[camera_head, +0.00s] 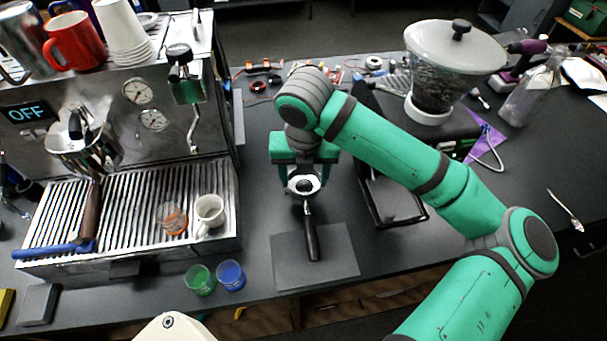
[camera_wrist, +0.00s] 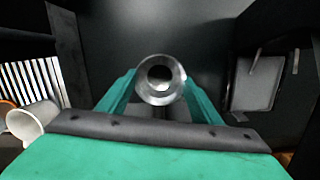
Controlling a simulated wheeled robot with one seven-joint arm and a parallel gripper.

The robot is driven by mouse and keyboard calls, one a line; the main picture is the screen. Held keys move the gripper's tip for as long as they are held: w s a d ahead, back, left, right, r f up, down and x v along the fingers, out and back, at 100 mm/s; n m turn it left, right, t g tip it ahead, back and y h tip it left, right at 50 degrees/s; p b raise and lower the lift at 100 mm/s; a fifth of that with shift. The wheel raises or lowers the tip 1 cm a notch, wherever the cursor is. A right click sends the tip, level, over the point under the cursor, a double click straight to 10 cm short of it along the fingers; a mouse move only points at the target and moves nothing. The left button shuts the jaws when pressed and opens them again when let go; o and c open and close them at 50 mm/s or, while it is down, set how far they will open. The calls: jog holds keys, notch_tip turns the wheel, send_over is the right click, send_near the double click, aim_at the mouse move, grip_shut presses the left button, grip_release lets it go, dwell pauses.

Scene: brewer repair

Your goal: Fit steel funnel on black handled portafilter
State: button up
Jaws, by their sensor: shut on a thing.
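The steel funnel (camera_head: 304,185) is a shiny ring between the green fingers of my gripper (camera_head: 303,178). The wrist view shows the funnel (camera_wrist: 146,92) from above, with a finger on each side, and my gripper (camera_wrist: 160,88) is shut on it. The portafilter's black handle (camera_head: 311,236) points toward the front edge, over a grey mat. Its head is mostly hidden under the funnel and gripper. The funnel is right over or on that head; I cannot tell whether they touch or how well they line up.
The grey mat (camera_head: 345,262) lies near the front edge. The espresso machine (camera_head: 150,110), with a white cup (camera_head: 210,212) on its tray, stands left. Green (camera_head: 200,280) and blue (camera_head: 231,275) cups stand front left. A grinder (camera_head: 440,80) stands right.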

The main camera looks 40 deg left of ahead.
jog(key=o, duration=1.2)
jog(key=shift+c, duration=0.2)
jog(key=shift+r, duration=0.1)
notch_tip(320, 180, up, 10)
jog(key=s+d, duration=0.1)
jog(key=shift+r, duration=0.25)
jog(key=shift+s, duration=0.1)
